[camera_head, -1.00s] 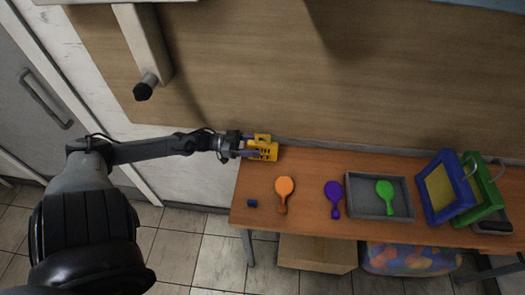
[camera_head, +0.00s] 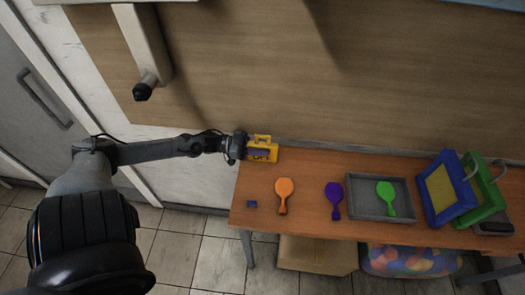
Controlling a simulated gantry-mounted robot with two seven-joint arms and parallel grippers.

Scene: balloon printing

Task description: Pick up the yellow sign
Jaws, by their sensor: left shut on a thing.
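The yellow sign (camera_head: 263,153) has dark markings on its front and a handle-like loop on top. It is at the back left corner of the wooden table, near the wall. My left gripper (camera_head: 243,148) is at the sign's left side and is shut on it. The fingers are partly hidden against the sign. I cannot tell whether the sign's bottom touches the table. My right gripper does not show.
Blue (camera_head: 447,190) and green (camera_head: 487,190) frames stand at right.

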